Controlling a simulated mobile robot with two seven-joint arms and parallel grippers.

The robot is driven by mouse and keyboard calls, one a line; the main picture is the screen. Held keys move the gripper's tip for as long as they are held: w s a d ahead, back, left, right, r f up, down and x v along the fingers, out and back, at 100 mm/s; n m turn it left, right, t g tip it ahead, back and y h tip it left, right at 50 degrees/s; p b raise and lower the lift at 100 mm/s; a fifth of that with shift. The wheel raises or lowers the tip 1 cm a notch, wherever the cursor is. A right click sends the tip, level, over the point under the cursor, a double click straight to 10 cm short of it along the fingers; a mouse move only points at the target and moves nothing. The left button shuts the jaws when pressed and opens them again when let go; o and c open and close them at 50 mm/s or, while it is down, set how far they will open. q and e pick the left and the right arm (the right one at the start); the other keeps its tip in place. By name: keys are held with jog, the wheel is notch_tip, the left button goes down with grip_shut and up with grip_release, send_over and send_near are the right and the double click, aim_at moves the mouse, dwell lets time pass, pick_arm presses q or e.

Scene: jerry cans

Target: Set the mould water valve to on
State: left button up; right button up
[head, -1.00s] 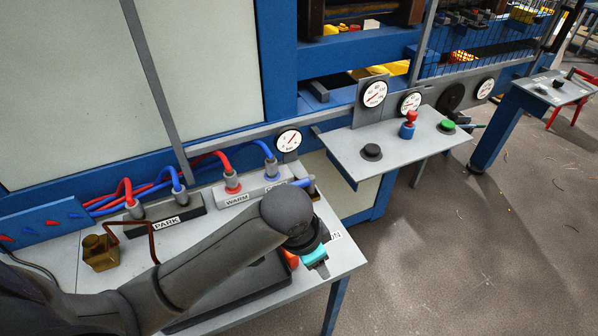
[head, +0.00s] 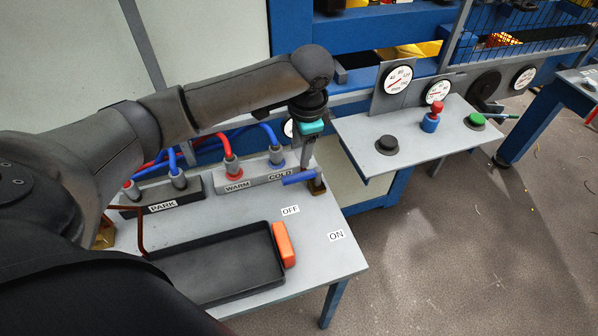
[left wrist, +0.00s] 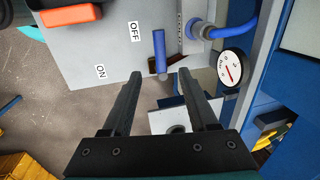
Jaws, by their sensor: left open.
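The water valve has a blue lever (head: 299,178) on a brass body (head: 317,186) at the table's back right corner. The lever points left in the head view, nearer the OFF label (head: 290,210) than the ON label (head: 336,235). My left gripper (head: 308,162) hangs just above the valve, fingers down. In the left wrist view, the open fingers (left wrist: 160,80) are spread to either side of the lever's lower end, with the lever (left wrist: 160,50) lying beyond the tips. I see no contact. My right gripper is not in view.
A black tray (head: 222,272) and an orange-red block (head: 283,245) lie in front on the table. A gauge panel (head: 385,112) and button shelf (head: 372,168) stand to the right.

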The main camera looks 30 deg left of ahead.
aim_at(298, 176)
pick_arm(q)
jog(key=f, duration=0.4)
jog(key=w+a+f+b, duration=0.1)
jog(key=f, duration=0.7)
jog(key=shift+w+a+b, duration=0.3)
jog(key=shift+a+b, duration=0.05)
jog(key=shift+b, duration=0.05)
jog(key=shift+r, duration=0.1)
grip_shut()
dwell(0.6)
